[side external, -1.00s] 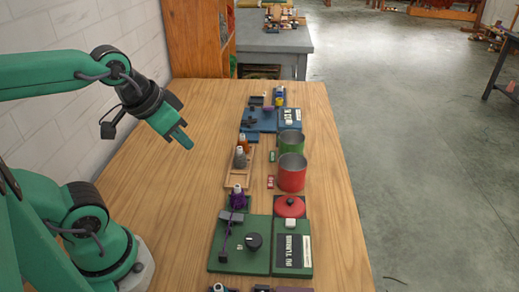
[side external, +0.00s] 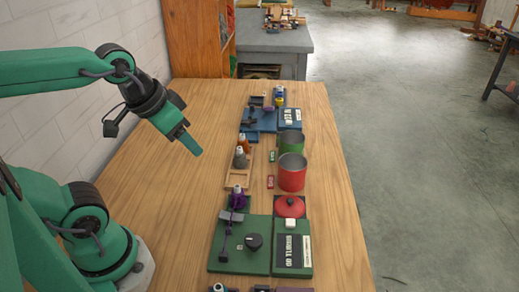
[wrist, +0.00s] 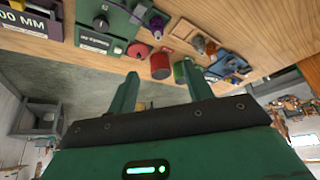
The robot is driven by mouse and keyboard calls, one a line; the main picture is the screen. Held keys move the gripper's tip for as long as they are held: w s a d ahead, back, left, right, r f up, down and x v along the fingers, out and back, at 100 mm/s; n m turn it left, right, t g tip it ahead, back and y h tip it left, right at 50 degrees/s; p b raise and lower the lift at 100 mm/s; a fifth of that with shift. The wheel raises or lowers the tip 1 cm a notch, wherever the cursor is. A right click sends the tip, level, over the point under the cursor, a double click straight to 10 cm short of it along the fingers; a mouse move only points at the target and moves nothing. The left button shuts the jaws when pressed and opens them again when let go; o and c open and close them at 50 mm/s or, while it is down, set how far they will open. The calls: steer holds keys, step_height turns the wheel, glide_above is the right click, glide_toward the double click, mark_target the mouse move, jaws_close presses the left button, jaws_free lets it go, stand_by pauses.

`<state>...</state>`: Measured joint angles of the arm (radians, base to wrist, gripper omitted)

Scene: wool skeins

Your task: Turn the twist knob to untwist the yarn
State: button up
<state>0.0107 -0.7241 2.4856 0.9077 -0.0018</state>
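A black twist knob (side external: 254,241) with a pale mark stands on a green board (side external: 262,268) near the front of the table. It also appears as a dark round knob (wrist: 100,22) in the wrist view. A purple skein or spool (side external: 237,200) stands at the board's back left, with a thin purple-grey part running down the board's left side. Whether yarn is twisted there is too small to tell. My gripper (side external: 197,149) is in the air to the upper left of the board, well away from the knob. In the wrist view its two fingers (wrist: 157,70) are apart and empty.
A red can (side external: 292,174), a green can (side external: 290,144) and a red lid (side external: 290,207) stand on the right. A wooden tray (side external: 232,184) with small bottles and a blue board (side external: 265,122) lie farther back. The table's left part is clear.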

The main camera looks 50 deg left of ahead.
steer(key=shift+o, duration=0.4)
steer(key=shift+w+d+f+g, duration=0.15)
steer(key=shift+w+d+g, duration=0.25)
steer(key=shift+w+d, duration=0.1)
steer(key=m+g+y, duration=0.2)
steer(key=m+g, duration=0.2)
steer(key=g, duration=0.5)
glide_toward(254, 238)
steer(key=shift+s+f, duration=0.3)
steer(key=shift+a, duration=0.1)
steer(key=shift+t, duration=0.3)
steer(key=shift+x, duration=3.9)
steer(key=shift+s, duration=0.15)
steer(key=shift+c, duration=0.2)
steer(key=c, duration=0.9)
